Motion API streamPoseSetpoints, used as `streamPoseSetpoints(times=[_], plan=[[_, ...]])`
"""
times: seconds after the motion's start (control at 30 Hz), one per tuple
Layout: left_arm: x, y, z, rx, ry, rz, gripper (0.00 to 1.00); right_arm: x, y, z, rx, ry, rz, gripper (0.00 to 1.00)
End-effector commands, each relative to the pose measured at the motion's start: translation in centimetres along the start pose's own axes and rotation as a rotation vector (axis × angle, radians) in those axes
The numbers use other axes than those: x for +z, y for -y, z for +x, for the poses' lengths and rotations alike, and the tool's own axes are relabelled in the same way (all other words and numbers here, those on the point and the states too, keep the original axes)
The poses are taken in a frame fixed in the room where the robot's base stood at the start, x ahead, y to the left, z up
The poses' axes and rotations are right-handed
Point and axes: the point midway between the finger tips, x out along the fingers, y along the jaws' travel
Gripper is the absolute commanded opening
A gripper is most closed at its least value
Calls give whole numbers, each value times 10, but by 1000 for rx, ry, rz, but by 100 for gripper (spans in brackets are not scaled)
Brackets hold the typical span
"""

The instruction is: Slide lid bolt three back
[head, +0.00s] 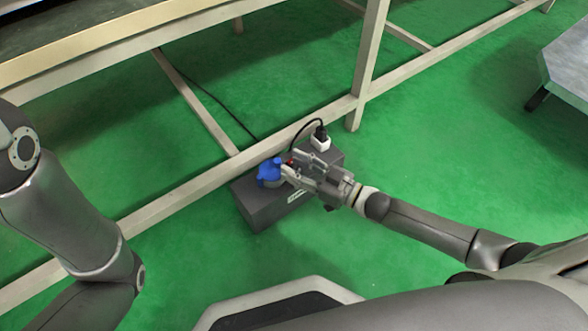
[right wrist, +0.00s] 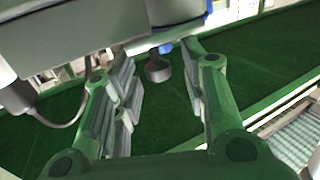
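A dark grey box (head: 268,207) sits on the green floor under a beam of the frame, with a blue part (head: 268,171) on its top. My right gripper (head: 297,168) reaches in from the right over the box, with its fingertips close beside the blue part. In the right wrist view my right gripper (right wrist: 160,75) has its fingers apart. A small round metal bolt-like piece (right wrist: 157,70) shows in the gap between them; I cannot tell whether a finger touches it. Which bolt is number three is not clear. My left arm is at the left; its gripper is out of view.
A white socket block (head: 320,143) with a black plug and cable stands at the box's back right end. Pale beams (head: 190,203) and a post (head: 368,60) run close behind the box. Open green floor lies right of it. A grey metal-topped object (head: 570,65) is at the far right.

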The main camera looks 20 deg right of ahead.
Motion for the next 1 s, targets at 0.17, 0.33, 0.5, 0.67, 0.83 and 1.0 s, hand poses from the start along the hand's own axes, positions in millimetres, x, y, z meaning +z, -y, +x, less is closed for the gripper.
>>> streamPoseSetpoints(times=[0.17, 0.33, 0.5, 0.67, 0.83, 1.0], plan=[[-1, -1, -4, 0, 0, 0, 0, 0, 0, 8, -1, 1, 0, 40], [-1, -1, -4, 0, 0, 0, 0, 0, 0, 8, 0, 1, 0, 40], [-1, -1, -4, 1, -1, 0, 0, 0, 0, 8, 0, 1, 0, 24], [-1, -1, -4, 1, -1, 0, 0, 0, 0, 8, 0, 1, 0, 4], [-1, -1, -4, 1, 0, 0, 0, 0, 0, 8, 0, 1, 0, 0], [-1, -1, -4, 1, 0, 0, 0, 0, -2, 7, 0, 2, -1, 0]])
